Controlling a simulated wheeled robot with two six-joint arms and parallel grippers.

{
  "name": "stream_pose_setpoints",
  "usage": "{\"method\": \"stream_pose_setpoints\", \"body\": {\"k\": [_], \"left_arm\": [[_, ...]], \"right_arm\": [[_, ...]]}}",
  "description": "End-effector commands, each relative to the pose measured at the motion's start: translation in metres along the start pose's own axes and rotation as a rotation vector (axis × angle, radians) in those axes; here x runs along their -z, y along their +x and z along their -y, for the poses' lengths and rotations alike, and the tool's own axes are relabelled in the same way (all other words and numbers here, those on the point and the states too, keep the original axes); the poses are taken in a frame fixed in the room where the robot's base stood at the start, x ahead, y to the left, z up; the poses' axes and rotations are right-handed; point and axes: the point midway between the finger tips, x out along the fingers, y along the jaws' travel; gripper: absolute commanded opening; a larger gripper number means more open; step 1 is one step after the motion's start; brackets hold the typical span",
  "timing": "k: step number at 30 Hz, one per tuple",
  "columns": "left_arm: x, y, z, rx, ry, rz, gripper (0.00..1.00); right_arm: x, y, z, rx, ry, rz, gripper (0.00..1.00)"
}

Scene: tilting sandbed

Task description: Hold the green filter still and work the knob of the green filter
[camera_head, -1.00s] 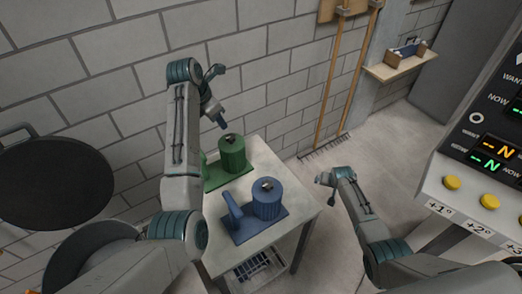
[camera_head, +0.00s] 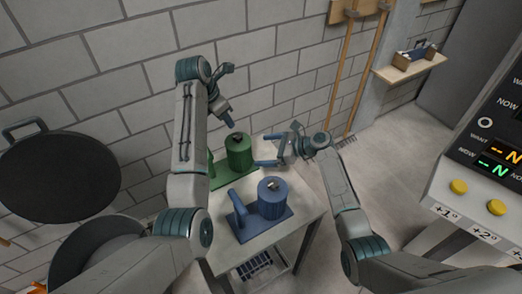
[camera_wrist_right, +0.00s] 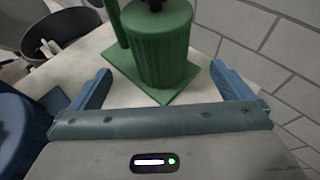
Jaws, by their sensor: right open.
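The green filter (camera_head: 239,158) is a ribbed upright cylinder on a green base plate, standing at the back of a small table. A dark knob (camera_head: 238,136) sits on its top. My left gripper (camera_head: 229,120) points down just above the knob; its finger gap is not clear. My right gripper (camera_head: 271,151) is open to the right of the green filter. In the right wrist view the green filter (camera_wrist_right: 158,48) stands beyond and between the spread fingers (camera_wrist_right: 160,95), with nothing gripped. The knob is partly cut off at that view's top edge.
A blue filter (camera_head: 272,200) stands on the table (camera_head: 290,228) in front of the green one. A brick wall (camera_head: 130,60) is behind. A large dark round lid (camera_head: 60,178) is at left, and a control panel (camera_head: 490,150) at right.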

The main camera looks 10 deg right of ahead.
Motion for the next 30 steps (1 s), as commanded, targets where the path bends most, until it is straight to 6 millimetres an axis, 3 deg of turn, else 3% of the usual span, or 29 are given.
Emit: {"method": "stream_pose_setpoints", "body": {"k": [18,30], "left_arm": [[0.0,0.0,0.0,0.0,0.0,0.0,0.36],[0.0,0.0,0.0,0.0,0.0,0.0,0.36]], "right_arm": [[0.0,0.093,-0.001,-0.002,0.009,0.003,1.0],[0.0,0.107,-0.001,-0.001,0.007,0.002,1.0]]}}
